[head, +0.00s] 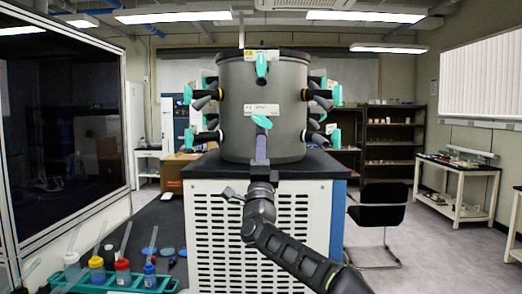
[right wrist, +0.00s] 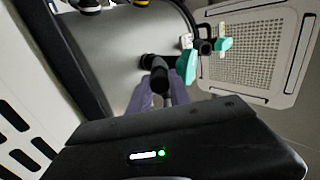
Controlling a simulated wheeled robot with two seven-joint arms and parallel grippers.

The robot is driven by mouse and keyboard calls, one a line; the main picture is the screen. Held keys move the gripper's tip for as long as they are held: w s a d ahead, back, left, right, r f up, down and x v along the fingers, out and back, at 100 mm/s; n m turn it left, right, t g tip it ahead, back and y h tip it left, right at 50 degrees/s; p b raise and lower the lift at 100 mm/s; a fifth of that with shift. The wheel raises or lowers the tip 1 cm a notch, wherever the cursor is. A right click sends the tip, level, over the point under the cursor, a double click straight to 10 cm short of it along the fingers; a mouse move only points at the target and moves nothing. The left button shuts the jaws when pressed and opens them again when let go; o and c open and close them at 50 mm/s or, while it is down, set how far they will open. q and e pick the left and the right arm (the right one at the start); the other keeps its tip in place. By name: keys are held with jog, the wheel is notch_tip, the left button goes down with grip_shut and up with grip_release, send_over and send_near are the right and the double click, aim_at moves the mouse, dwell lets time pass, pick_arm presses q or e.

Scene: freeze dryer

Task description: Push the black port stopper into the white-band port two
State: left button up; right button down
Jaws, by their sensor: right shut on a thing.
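The grey drum (head: 235,110) of the freeze dryer stands on its black top, with several black ports and teal valve handles around it. My right gripper (head: 262,148) is raised in front of the drum's lower front port, below a teal handle (head: 262,121). In the right wrist view its two grey-purple fingers (right wrist: 160,92) are shut on a short black cylinder, which looks like the black port stopper (right wrist: 160,82). The stopper's end lies close to a black port (right wrist: 154,62) with a teal handle (right wrist: 187,66); contact cannot be told. My left gripper is not in view.
A green rack (head: 115,284) with colour-capped bottles stands at the lower left on a dark bench. More ports and teal handles stick out at the drum's sides. A black chair (head: 378,215) and shelves (head: 393,135) stand at the right.

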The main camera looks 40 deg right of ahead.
jog(key=shift+w+d+r, duration=0.2)
jog(key=shift+r, duration=0.2)
dwell(0.5)
jog(key=c, duration=1.1)
grip_release()
jog(key=shift+f, duration=0.1)
jog(key=shift+s+a+f, duration=0.2)
jog(key=shift+f, duration=0.1)
jog(key=b+v, duration=0.4)
jog(key=v, duration=0.3)
